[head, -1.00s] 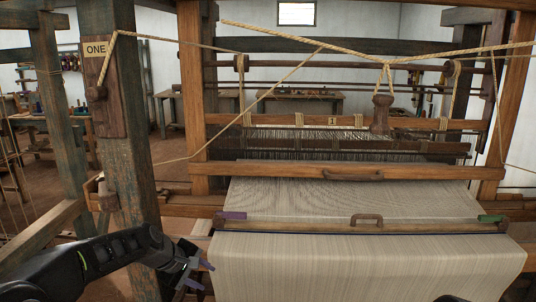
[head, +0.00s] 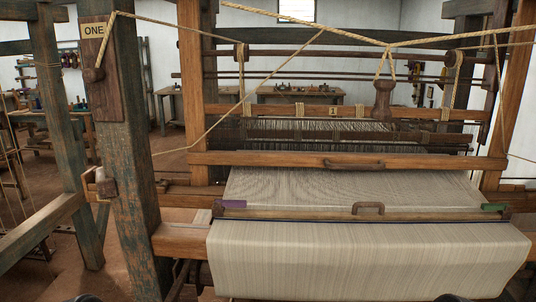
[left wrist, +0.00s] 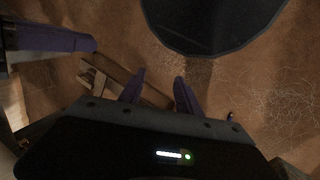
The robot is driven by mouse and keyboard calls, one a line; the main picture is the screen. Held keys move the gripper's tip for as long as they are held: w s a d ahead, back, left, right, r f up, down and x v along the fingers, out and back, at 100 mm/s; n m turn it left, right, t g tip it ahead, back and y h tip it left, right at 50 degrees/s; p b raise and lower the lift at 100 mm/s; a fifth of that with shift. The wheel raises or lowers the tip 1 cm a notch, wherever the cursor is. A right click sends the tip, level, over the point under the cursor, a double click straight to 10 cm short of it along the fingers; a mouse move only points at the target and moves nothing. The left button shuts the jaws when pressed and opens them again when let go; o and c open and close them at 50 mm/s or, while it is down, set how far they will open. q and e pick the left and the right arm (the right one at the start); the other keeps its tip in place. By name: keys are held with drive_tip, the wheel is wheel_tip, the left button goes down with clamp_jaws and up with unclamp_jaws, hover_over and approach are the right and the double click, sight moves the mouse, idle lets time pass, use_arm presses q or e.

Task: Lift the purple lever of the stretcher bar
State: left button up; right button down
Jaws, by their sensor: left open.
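The purple lever (head: 234,204) lies flat at the left end of the wooden stretcher bar (head: 300,214) in the head view. The bar spans the pale cloth (head: 370,262). My left gripper (left wrist: 160,76) shows only in the left wrist view, with two purple fingers apart and nothing between them. It is over the brown floor, and the lever does not show in that view. A purple finger on a dark body at the upper left there looks like my right gripper (left wrist: 70,41); its opening cannot be made out.
A green lever (head: 493,208) sits at the bar's right end, and a brown handle (head: 368,208) at its middle. A thick post (head: 130,190) stands left of the cloth. A wooden beam (head: 290,159) crosses behind the bar. Wooden pieces (left wrist: 120,82) lie below my left fingers.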

use_arm(q)
drive_tip(key=w+a+r+m+t, duration=0.1)
drive_tip(key=w+a+r+m, duration=0.15)
drive_tip(key=w, duration=0.35)
drive_tip(key=w+a+r+m, duration=0.1)
drive_tip(key=w+r+m, duration=0.15)
drive_tip(key=w, duration=0.35)
drive_tip(key=w+a+r+m+t, duration=0.1)
drive_tip(key=w+m, duration=0.2)
drive_tip(key=w, duration=0.3)
drive_tip(key=w+a+r+m+t+b, duration=0.1)
drive_tip(key=w+a+r+m, duration=0.6)
drive_tip(key=w+a+r, duration=0.3)
drive_tip(key=w+a+r+m+y+b, duration=0.1)
drive_tip(key=w+a+r+m, duration=0.1)
drive_tip(key=a+r+m, duration=0.45)
drive_tip(key=w+a+r+m+y, duration=0.1)
drive_tip(key=w+a+r, duration=0.15)
drive_tip(key=r, duration=0.65)
drive_tip(key=s+a+r+m+y, duration=0.1)
drive_tip(key=s+a+r+m, duration=0.1)
drive_tip(key=r, duration=0.4)
drive_tip(key=s+a+r+m+t+y, duration=0.1)
drive_tip(key=s+a+r+m, duration=0.1)
drive_tip(key=a+r, duration=0.3)
drive_tip(key=s+a+r+m+y, duration=0.1)
drive_tip(key=s+a+r+m, duration=0.2)
drive_tip(key=r, duration=0.6)
drive_tip(key=shift+a, duration=0.6)
